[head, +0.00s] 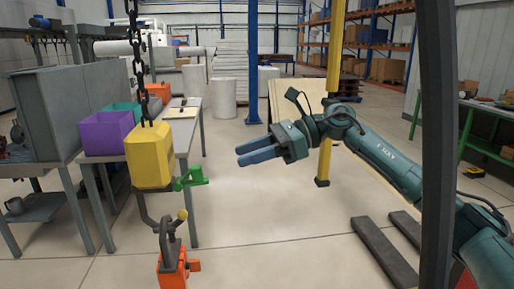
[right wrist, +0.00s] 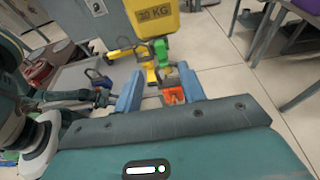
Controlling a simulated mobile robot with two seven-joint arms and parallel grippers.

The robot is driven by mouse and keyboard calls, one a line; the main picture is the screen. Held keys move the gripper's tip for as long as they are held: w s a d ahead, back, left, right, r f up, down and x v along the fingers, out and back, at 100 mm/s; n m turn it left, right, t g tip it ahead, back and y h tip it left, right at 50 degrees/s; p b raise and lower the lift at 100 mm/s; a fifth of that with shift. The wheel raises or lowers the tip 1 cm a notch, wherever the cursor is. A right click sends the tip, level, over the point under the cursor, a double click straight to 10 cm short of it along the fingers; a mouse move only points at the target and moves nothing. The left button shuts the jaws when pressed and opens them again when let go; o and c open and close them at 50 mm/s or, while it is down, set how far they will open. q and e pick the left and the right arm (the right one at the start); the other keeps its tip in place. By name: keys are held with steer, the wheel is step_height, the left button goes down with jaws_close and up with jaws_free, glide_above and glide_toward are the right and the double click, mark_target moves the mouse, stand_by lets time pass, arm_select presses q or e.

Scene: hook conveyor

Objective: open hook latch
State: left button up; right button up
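A yellow block (head: 150,156) hangs from a dark chain (head: 137,60) at the left of the head view; the right wrist view shows it marked 30 KG (right wrist: 155,15). A green piece (head: 190,179) sticks out at its lower right. A grey hook with a yellow-tipped lever (head: 170,226) hangs below, with an orange block (head: 172,273) at the bottom. My right gripper (head: 239,154) is right of the yellow block, apart from it, fingers pointing left. In the right wrist view its blue fingers (right wrist: 160,75) are spread and empty, with the orange piece (right wrist: 173,96) seen between them. My left gripper is not in view.
A grey table (head: 185,128) with purple (head: 106,132) and teal bins stands behind the hanging block. A yellow post (head: 324,140) stands behind my right arm. Dark bars (head: 380,255) lie on the floor at lower right. The floor between block and gripper is clear.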

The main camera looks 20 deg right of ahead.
mark_target(205, 179)
steer(key=shift+x, duration=5)
steer(key=shift+c, duration=0.4)
